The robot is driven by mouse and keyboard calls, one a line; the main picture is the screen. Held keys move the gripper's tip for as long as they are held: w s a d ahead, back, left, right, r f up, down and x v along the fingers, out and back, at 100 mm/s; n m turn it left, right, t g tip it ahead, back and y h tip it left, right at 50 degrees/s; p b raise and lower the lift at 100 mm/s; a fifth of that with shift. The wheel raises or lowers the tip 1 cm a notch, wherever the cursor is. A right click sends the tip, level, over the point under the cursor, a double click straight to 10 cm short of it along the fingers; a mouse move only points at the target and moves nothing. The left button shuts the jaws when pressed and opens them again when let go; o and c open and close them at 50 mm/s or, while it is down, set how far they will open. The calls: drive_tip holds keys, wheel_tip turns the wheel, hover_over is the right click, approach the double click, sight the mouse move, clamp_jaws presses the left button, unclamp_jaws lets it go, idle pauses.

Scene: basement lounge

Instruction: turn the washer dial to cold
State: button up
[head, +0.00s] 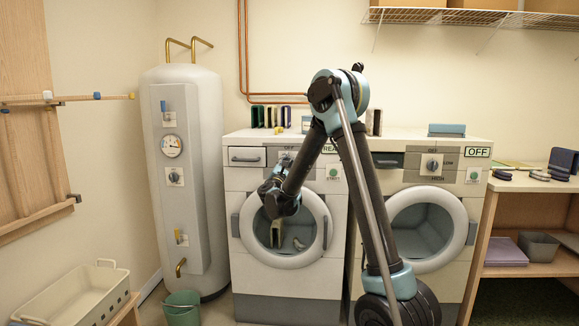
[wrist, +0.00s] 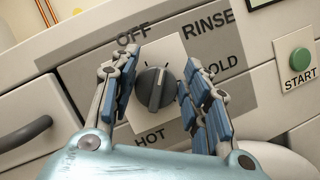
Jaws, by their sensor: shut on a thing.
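The left washer (head: 243,202) stands between the water heater and a second washer; its display is partly hidden by my arm. Its dark round dial (wrist: 155,88) sits on a pale square plate, with OFF at upper left, RINSE at upper right, a partly covered COLD label (wrist: 222,66) at right and HOT (wrist: 150,136) below. The dial's light mark runs roughly up and down in the wrist view; I cannot tell for certain which label it points to. My gripper (wrist: 163,64) is shut on the dial, with one blue-padded finger on each side. In the head view my arm partly covers the dial.
A green START button (wrist: 300,58) is right of the dial. A second washer (head: 463,215) with an OFF display and its own dial stands at right. The water heater (head: 205,130) is at left, with a green bucket (head: 182,308) on the floor before it.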

drive_tip(key=m+g, duration=0.1)
drive_tip(key=m, duration=0.2)
drive_tip(key=m+g+h, duration=0.1)
drive_tip(key=m, duration=0.3)
drive_tip(key=m+g+h, duration=0.1)
drive_tip(key=m+g, duration=0.1)
drive_tip(key=m, duration=0.2)
drive_tip(key=shift+s+d+f, duration=0.1)
drive_tip(key=shift+d+f, duration=0.3)
drive_tip(key=shift+a+f+m+g+y, duration=0.15)
drive_tip(key=shift+m+g+y, duration=0.25)
drive_tip(key=shift+m, duration=1.1)
drive_tip(key=o, duration=1.1)
drive_tip(key=shift+a, duration=0.1)
drive_tip(key=shift+c, duration=0.2)
